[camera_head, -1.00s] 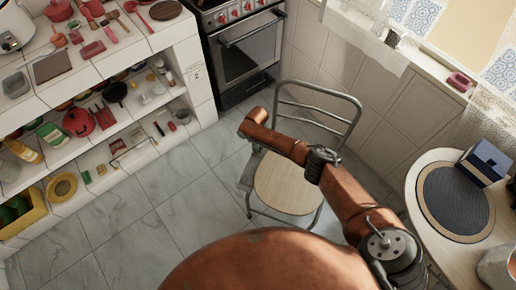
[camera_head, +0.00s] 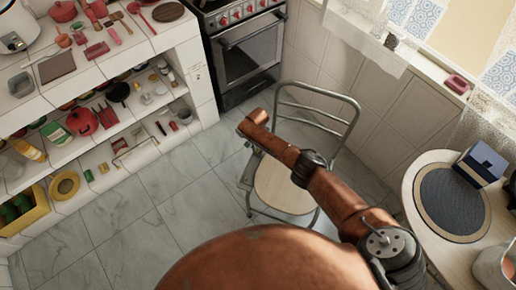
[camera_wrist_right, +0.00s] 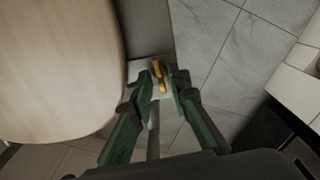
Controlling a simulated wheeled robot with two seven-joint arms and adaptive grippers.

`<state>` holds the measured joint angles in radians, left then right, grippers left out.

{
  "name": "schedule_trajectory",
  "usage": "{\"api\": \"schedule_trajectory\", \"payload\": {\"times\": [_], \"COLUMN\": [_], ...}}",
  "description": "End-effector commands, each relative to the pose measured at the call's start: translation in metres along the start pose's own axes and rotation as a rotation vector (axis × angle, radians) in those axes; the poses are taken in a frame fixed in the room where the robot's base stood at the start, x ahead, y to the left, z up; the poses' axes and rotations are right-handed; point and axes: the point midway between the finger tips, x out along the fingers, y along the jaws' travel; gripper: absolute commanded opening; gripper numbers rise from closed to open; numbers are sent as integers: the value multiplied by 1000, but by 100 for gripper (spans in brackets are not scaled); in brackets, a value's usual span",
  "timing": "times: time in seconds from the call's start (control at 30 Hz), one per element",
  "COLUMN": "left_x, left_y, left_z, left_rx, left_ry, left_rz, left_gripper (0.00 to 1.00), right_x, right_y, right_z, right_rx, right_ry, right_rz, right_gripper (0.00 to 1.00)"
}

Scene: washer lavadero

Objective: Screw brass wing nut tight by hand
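The brass wing nut (camera_wrist_right: 158,74) shows in the right wrist view, on a small pale plate (camera_wrist_right: 138,70) beside the wooden chair seat (camera_wrist_right: 60,60). My right gripper (camera_wrist_right: 164,84) has green fingers with dark tips, which stand apart on either side of the wing nut. The left-hand fingertip in that view looks close to the nut; I cannot tell whether it touches. In the head view my right arm reaches over the chair (camera_head: 285,190), and its gripper (camera_head: 249,168) is small and mostly hidden at the seat's left edge. The nut cannot be made out there. My left gripper is not in view.
A shelf unit (camera_head: 203,88) with kitchenware stands at the left, an oven (camera_head: 245,55) at the back. A round table (camera_head: 420,175) with a dark mat (camera_head: 452,203) and a blue box (camera_head: 480,165) is at the right. The tiled floor (camera_head: 130,225) left of the chair is clear.

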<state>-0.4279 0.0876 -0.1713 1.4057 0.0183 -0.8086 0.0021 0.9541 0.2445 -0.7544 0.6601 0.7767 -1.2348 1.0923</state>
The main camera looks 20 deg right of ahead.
Motion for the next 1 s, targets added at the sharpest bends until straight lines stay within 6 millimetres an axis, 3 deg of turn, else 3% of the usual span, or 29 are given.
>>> {"api": "schedule_trajectory", "payload": {"times": [0.43,1.0], "left_x": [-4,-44], "left_y": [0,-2], "left_z": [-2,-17], "left_rx": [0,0], "left_ry": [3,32], "left_rz": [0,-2], "left_gripper": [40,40], "right_x": [-6,-59], "right_y": [-1,0], "right_z": [0,0], "right_rx": [-2,-2], "right_ry": [0,0], "right_rz": [-1,-1], "right_gripper": [24,24]}}
